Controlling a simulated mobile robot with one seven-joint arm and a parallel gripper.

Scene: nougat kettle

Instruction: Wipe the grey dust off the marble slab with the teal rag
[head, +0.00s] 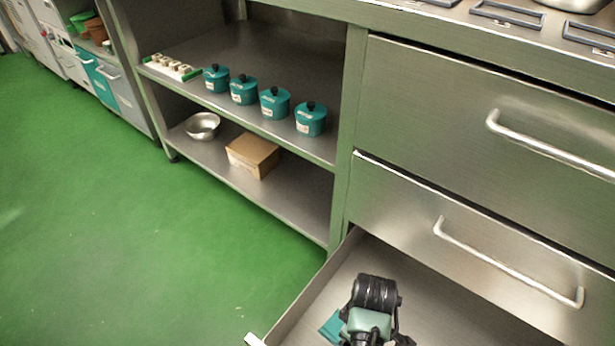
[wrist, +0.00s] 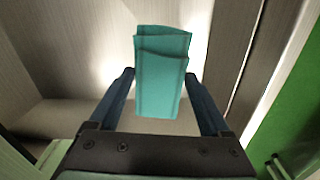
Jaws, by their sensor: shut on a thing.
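The teal rag (wrist: 162,80) is a folded piece of cloth, upright between the two fingers of my gripper (wrist: 160,76) in the wrist view. My gripper is shut on it. In the head view a corner of the rag (head: 331,326) shows at the bottom, beside my dark wrist, which hides the rest. My gripper is over or inside an open metal drawer (head: 440,305); its exact height above the drawer floor cannot be told. The marble slab and grey dust are not in view.
The open drawer's side wall (head: 305,293) borders the green floor (head: 140,240). Closed drawers with bar handles (head: 545,145) rise above it. Shelves to the left hold several teal lidded pots (head: 274,102), a metal bowl (head: 202,126) and a cardboard box (head: 252,156). The floor at left is clear.

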